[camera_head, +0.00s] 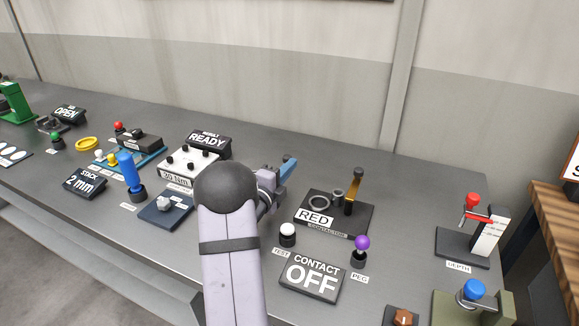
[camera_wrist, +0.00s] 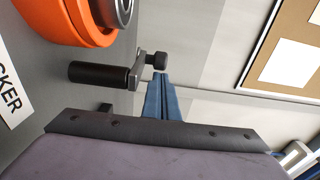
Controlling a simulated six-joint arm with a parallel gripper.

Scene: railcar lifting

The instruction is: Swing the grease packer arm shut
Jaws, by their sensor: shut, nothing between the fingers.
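In the wrist view an orange round housing (camera_wrist: 65,22) with a grey metal centre fills the upper left. A label ending in "CKER" (camera_wrist: 8,92) lies on the bench beside it. A short grey arm (camera_wrist: 142,68) carries a thick black cylindrical grip (camera_wrist: 98,75) and a small black knob (camera_wrist: 159,61). My gripper (camera_wrist: 161,78) is shut and empty, its blue fingertips close by the knob; I cannot tell whether they touch. In the head view my gripper (camera_head: 291,161) is over the bench, and my arm hides the packer.
Left of my arm on the bench (camera_head: 262,135) stand a torque box (camera_head: 193,165) and a blue-handled lever (camera_head: 127,165). On the right are a contactor panel (camera_head: 355,222), a "CONTACT OFF" sign (camera_head: 313,277), a purple knob (camera_head: 362,243) and a red-handled depth lever (camera_head: 473,201). A wall stands behind.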

